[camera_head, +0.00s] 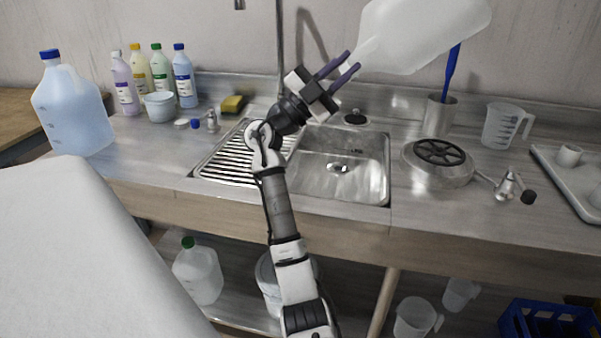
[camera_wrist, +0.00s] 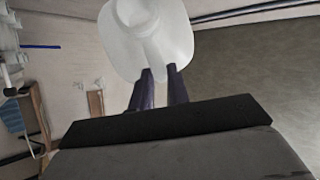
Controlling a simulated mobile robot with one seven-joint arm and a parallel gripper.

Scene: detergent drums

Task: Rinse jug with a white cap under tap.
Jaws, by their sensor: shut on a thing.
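My gripper (camera_head: 338,72) is shut on a translucent white jug (camera_head: 418,35), held high above the counter to the right of the sink. The jug is tilted far over, its handle side toward my fingers, and its top edge runs out of the head view. In the wrist view the jug (camera_wrist: 150,38) fills the top middle beyond my fingers (camera_wrist: 158,88). I cannot make out its cap. The steel sink basin (camera_head: 372,160) with its drain lies below my gripper. A thin vertical pipe (camera_head: 280,45) rises behind the sink; the tap's spout cannot be made out.
A blue-capped jug (camera_head: 70,110) and several bottles (camera_head: 160,75) stand left. A ribbed drainboard (camera_head: 225,165) adjoins the basin. Right are a steel cup with a blue brush (camera_head: 452,70), a round steel unit (camera_head: 437,165), a measuring jug (camera_head: 503,125) and a tray (camera_head: 565,185).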

